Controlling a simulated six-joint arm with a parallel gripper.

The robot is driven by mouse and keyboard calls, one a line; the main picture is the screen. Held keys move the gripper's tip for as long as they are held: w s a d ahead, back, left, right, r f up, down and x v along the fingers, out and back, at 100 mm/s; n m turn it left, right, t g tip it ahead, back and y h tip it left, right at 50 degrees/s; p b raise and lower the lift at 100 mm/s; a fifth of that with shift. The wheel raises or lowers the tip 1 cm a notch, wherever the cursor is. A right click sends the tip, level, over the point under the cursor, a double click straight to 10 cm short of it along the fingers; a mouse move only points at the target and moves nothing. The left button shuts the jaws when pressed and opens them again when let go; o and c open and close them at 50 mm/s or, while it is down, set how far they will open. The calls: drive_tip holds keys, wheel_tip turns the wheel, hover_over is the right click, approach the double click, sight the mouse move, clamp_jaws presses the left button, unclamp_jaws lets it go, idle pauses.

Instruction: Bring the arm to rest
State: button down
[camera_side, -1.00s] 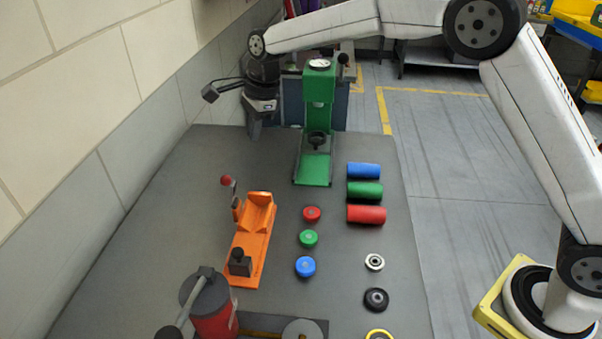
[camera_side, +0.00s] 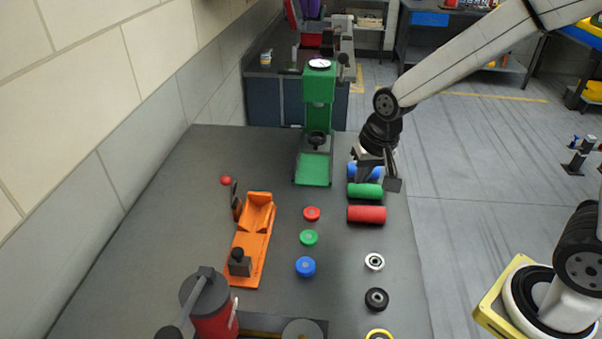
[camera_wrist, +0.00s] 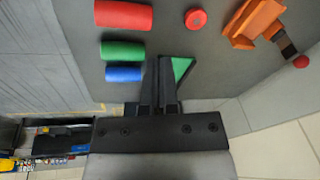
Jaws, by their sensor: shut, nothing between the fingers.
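My gripper (camera_side: 362,178) hangs at the back right of the table, in front of and above the blue cylinder (camera_side: 353,167), partly hiding it. Its fingers point down and are shut with nothing between them. In the wrist view my gripper (camera_wrist: 163,60) shows its two fingers side by side, beside the blue cylinder (camera_wrist: 123,74) and green cylinder (camera_wrist: 122,51). From the side, the green cylinder (camera_side: 366,191) and red cylinder (camera_side: 366,214) lie just in front of it. I cannot tell the exact gap between fingertips and cylinders.
A green press (camera_side: 319,95) stands left of my gripper. An orange fixture (camera_side: 249,245) with a red-ball lever (camera_side: 226,181) is at centre left. Red, green and blue caps (camera_side: 305,267), a white ring (camera_side: 374,261) and a black ring (camera_side: 377,299) lie nearby. A red canister (camera_side: 213,314) stands in front.

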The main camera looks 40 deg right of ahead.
drive_tip(key=s+d+f+n, duration=0.2)
drive_tip(key=s+n, duration=0.3)
drive_tip(key=s, duration=0.4)
drive_tip(key=shift+d+f, duration=0.2)
drive_tip(key=shift+f, duration=0.15)
